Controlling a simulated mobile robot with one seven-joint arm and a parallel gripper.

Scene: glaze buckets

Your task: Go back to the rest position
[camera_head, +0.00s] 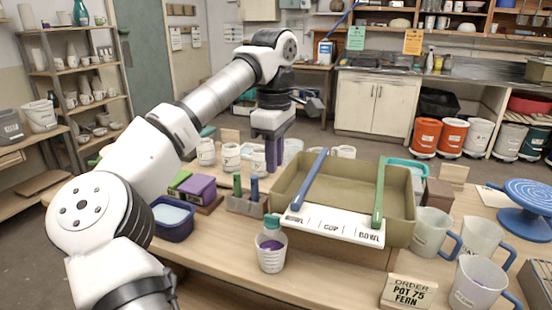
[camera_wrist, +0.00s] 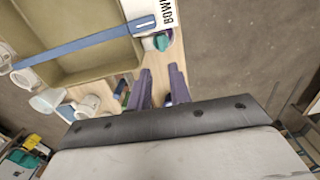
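My gripper (camera_head: 274,160) hangs pointing down over the worktable, behind the olive bin's left end, with its purple fingers side by side. In the wrist view, my gripper (camera_wrist: 160,82) shows two purple fingers with a gap between them, and I see nothing held there. My arm reaches from the lower left up and across to it. The olive bin (camera_head: 396,231) has a blue bar (camera_head: 308,178) and a green bar (camera_head: 379,190) across it. A white label board (camera_head: 333,224) reading BOWL, CUP, BOWL is at its front.
A white cup (camera_head: 271,254) with purple contents stands in front of the bin. Clear mugs (camera_head: 432,234) and an order card (camera_head: 408,291) are at the right. A purple block (camera_head: 196,188), a blue tub (camera_head: 172,221) and several white jars (camera_head: 231,157) lie left of the bin.

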